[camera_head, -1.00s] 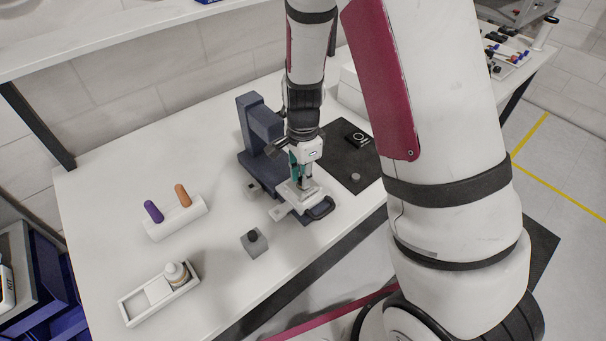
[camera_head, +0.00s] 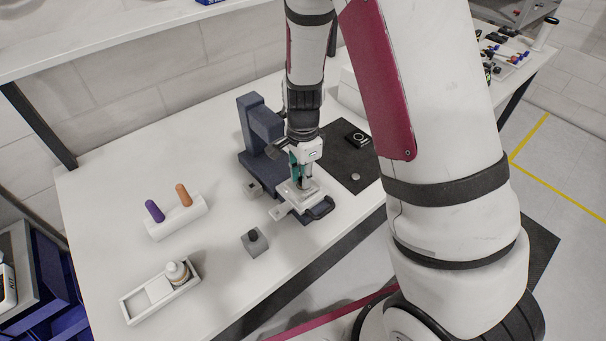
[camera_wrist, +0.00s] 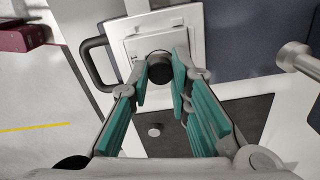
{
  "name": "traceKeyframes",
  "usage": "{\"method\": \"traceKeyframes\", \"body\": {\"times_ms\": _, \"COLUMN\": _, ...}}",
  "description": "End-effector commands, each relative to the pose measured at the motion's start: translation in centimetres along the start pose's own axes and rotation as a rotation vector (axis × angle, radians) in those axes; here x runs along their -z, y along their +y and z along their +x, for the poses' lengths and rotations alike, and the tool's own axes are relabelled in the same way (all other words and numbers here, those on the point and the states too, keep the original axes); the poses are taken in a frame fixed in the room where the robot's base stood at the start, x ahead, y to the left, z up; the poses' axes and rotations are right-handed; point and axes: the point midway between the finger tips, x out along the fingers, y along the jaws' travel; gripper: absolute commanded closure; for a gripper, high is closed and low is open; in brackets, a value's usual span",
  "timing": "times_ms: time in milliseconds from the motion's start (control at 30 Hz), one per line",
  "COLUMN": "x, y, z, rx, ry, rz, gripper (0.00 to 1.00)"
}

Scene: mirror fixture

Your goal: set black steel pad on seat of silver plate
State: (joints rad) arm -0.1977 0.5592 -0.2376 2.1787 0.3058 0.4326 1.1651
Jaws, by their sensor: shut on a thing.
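The silver plate (camera_wrist: 194,21) lies on the dark blue fixture (camera_head: 258,135), with a raised square block on it. My gripper (camera_wrist: 161,72) has teal finger pads and is over the plate. It is shut on a dark round piece, which I take as the black steel pad (camera_wrist: 160,72). The pad shows between the fingertips, in front of a round grey shape on the plate. I cannot tell whether the pad touches the seat. In the head view my gripper (camera_head: 301,178) points down at the plate (camera_head: 284,208), and the pad is hidden.
A dark handle (camera_head: 322,208) sticks out at the fixture's front. A dark mat (camera_head: 345,170) holds a black device (camera_head: 356,138) and a small grey disc (camera_head: 355,177). Grey blocks (camera_head: 255,242), a holder with purple and orange pegs (camera_head: 178,220) and a white tray (camera_head: 128,310) stand left.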

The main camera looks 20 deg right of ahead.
Motion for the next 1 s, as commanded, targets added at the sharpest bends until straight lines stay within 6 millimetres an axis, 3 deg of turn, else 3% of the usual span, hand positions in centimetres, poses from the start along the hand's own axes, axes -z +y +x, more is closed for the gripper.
{"method": "traceKeyframes", "body": {"times_ms": 967, "x": -0.01, "y": 0.02, "z": 0.79, "rx": 0.000, "ry": -0.001, "rz": 0.000, "gripper": 1.00}}
{"method": "traceKeyframes", "body": {"times_ms": 1000, "x": -0.01, "y": 0.02, "z": 0.81, "rx": 0.000, "ry": 0.000, "rz": 0.001, "gripper": 0.80}}
